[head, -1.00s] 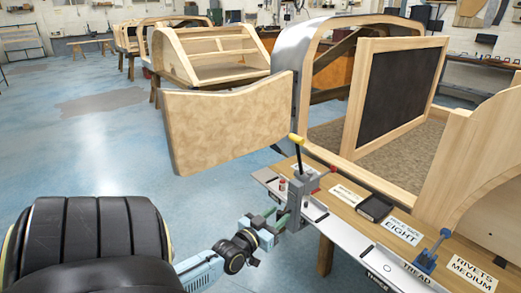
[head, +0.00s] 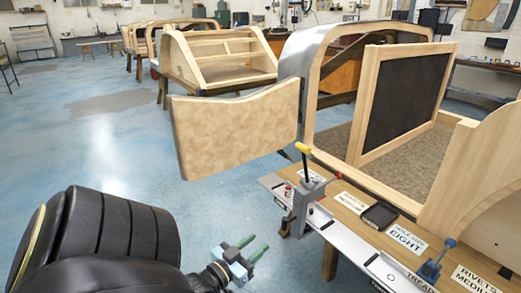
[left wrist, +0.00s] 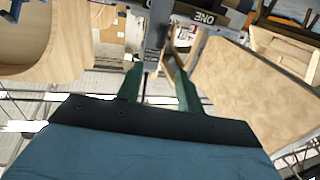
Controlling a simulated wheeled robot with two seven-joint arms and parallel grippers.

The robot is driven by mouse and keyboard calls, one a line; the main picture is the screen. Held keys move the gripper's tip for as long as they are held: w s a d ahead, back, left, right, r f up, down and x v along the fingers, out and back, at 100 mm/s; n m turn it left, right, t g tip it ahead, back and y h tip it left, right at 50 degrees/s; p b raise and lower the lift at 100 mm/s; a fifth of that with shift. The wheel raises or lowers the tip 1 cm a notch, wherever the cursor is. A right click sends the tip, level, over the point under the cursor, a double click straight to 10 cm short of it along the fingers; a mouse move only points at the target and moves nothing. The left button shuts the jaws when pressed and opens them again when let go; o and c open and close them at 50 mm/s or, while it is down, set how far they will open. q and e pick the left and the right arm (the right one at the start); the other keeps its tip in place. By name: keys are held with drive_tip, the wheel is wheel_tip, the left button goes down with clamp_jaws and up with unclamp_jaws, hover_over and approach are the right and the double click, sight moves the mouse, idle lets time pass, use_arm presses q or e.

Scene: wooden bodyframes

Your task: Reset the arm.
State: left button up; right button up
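My left gripper (head: 250,247) is in the lower middle of the head view, its two green fingers spread apart with nothing between them. It is in the air over the blue floor, to the left of and apart from the bench edge. In the left wrist view the same gripper (left wrist: 160,88) shows its fingers apart and empty, pointing toward the underside of the bench. A grey clamp (head: 307,200) with a yellow-tipped lever stands upright at the bench edge. My right gripper is not in view.
The wooden bench (head: 345,205) carries labelled cards, a black box (head: 380,215) and a blue clamp (head: 432,268). A wooden door panel (head: 235,130) stands out from the bodyframe (head: 450,175). The blue floor (head: 100,140) at left is clear.

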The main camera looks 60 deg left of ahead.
use_arm(q)
drive_tip(key=s+d+f+m+g+h, duration=0.1)
drive_tip(key=s+d+f+g, duration=0.2)
drive_tip(key=f, duration=0.6)
drive_tip(key=s+d+f+m+g+h, duration=0.1)
drive_tip(key=s+d+f+g, duration=0.2)
drive_tip(key=f, duration=0.7)
drive_tip(key=s+d+f+g+h, duration=0.1)
drive_tip(key=s+d+f+g, duration=0.15)
drive_tip(key=f, duration=0.65)
drive_tip(key=s+d+f+m+g, duration=0.2)
drive_tip(key=s+d+f+g, duration=0.1)
drive_tip(key=s+f, duration=0.3)
drive_tip(key=s+d+f+m+g+h, duration=0.1)
drive_tip(key=s+d+f+g, duration=0.3)
drive_tip(key=s, duration=0.6)
wheel_tip(320, 180, down, 2)
drive_tip(key=shift+d+f+m+g, duration=0.15)
drive_tip(key=shift+d+m+g, duration=0.1)
drive_tip(key=shift+m+g, duration=0.3)
